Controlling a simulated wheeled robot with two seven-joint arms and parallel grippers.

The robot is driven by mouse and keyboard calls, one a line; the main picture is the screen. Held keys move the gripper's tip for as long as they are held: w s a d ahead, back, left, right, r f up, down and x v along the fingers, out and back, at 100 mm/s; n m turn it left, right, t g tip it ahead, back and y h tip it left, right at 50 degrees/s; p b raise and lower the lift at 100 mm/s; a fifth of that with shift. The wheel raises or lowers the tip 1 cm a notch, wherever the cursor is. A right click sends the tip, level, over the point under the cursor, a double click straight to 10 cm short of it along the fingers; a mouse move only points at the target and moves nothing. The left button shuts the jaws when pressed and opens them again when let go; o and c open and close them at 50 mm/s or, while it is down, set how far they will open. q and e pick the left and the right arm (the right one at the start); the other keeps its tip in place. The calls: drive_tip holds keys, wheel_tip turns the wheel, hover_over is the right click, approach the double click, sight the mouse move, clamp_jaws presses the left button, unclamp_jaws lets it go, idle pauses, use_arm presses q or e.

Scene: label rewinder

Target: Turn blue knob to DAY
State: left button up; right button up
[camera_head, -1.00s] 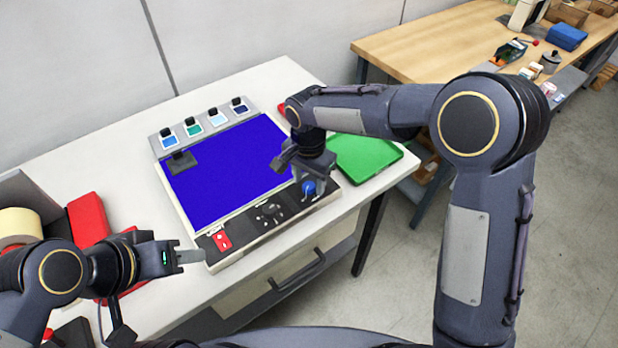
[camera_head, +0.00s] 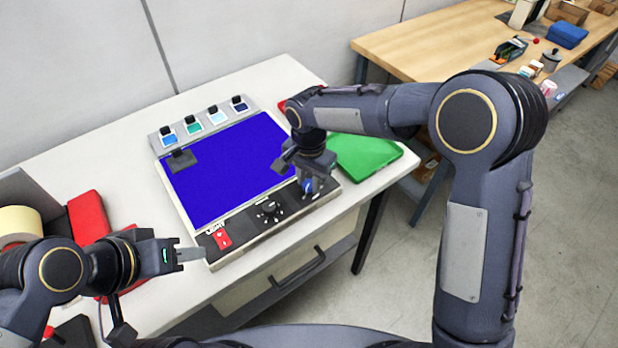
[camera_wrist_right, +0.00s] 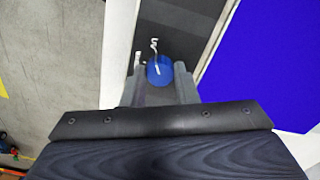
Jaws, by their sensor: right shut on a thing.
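The blue knob (camera_head: 307,186) is at the right end of the black control strip on the front of the light box. In the right wrist view the knob (camera_wrist_right: 159,71) shows its round top with a white pointer line, between the fingers. My right gripper (camera_head: 309,188) reaches down over it and is shut on it. In the wrist view the gripper (camera_wrist_right: 159,90) hides the near side of the knob. White lettering beside the knob is only partly visible and I cannot read it. My left gripper (camera_head: 190,255) is at the strip's left end, off the knob; its finger gap is not clear.
The light box has a blue panel (camera_head: 225,170), a black dial (camera_head: 268,209) and a red switch (camera_head: 221,239). Several colour sample pots (camera_head: 205,122) stand behind it. A green tray (camera_head: 365,158) lies right of it, red blocks (camera_head: 88,215) left.

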drive_tip(key=n+b, duration=0.1)
drive_tip(key=n, duration=1)
drive_tip(key=shift+n, duration=0.3)
drive_tip(key=n, duration=1.1)
drive_tip(key=shift+n, duration=0.4)
drive_tip(key=o, duration=1)
